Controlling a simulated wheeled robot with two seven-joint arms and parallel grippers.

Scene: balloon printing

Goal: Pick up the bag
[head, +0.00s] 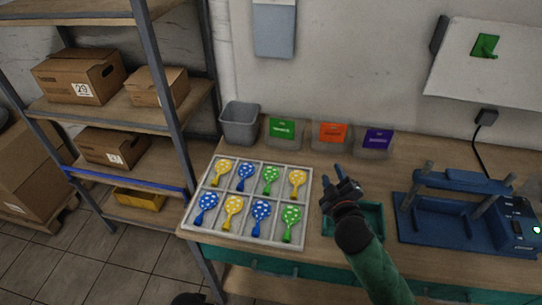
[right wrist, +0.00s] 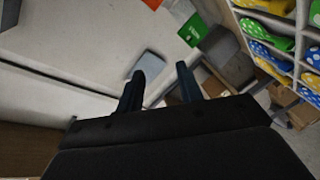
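No bag can be made out for certain. Three clear bins with a green label (head: 283,129), an orange label (head: 330,133) and a purple label (head: 376,139) stand along the wall at the back of the table; their contents are unclear. My right gripper (head: 334,174) is above the table, in front of these bins and over a green tray (head: 375,212). In the right wrist view its two fingers (right wrist: 163,76) are apart with nothing between them. The green label (right wrist: 193,31) shows beyond them there. My left gripper is not seen; a dark shape at the bottom edge is unclear.
A divided tray (head: 250,187) of dotted balloons lies left of my right gripper. A grey bin (head: 240,123) stands behind it. A blue press (head: 455,216) stands at the right. A shelf (head: 110,110) with cardboard boxes is at the left.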

